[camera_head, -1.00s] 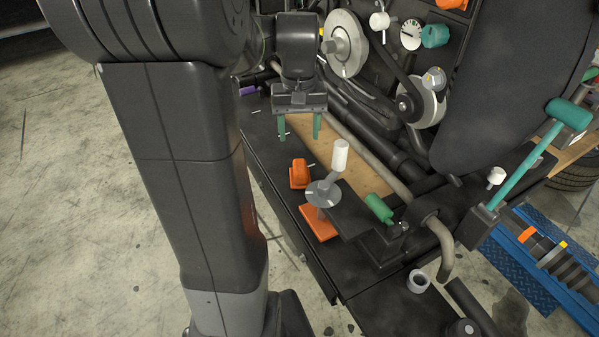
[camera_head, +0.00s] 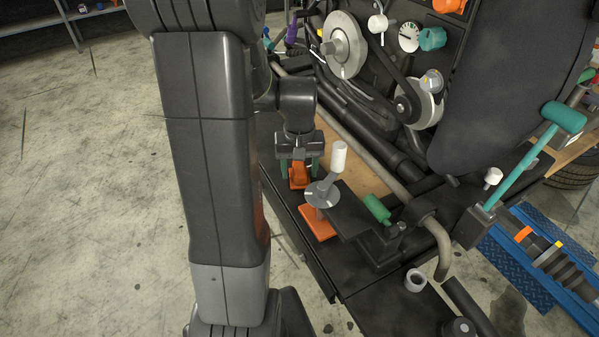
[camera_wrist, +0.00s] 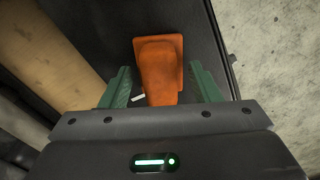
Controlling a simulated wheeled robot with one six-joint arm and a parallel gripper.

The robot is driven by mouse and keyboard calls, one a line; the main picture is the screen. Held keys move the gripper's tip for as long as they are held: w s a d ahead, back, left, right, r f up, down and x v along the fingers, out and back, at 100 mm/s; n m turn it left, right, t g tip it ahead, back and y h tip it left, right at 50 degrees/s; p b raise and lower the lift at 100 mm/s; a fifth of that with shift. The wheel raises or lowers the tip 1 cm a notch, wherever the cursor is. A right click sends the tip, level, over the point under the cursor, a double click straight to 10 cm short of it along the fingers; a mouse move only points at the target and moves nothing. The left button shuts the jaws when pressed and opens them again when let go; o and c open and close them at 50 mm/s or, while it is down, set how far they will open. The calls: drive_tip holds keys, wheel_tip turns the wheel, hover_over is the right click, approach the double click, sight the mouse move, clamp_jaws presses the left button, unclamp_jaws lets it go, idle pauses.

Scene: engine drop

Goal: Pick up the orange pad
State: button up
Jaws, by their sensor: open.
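The orange pad (camera_head: 299,176), a small block with a raised part on a flat base, sits on the black bench top. My gripper (camera_head: 299,167) is open above it, with a green finger on each side. Whether the fingers reach down to the bench top is hard to tell.
Right beside the pad stands a grey disc (camera_head: 322,194) with a white cylinder (camera_head: 338,157), above an orange plate (camera_head: 317,224). A green cylinder (camera_head: 377,208) lies farther right. A pale pipe (camera_head: 372,160) and engine parts rise behind. The bench's front edge is close by.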

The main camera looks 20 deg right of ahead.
sight(299, 167)
drive_tip(key=c, duration=1.1)
drive_tip(key=shift+r, duration=0.15)
wheel_tip(299, 167, up, 10)
drive_tip(key=shift+f+b, duration=0.1)
drive_tip(key=shift+b, duration=0.3)
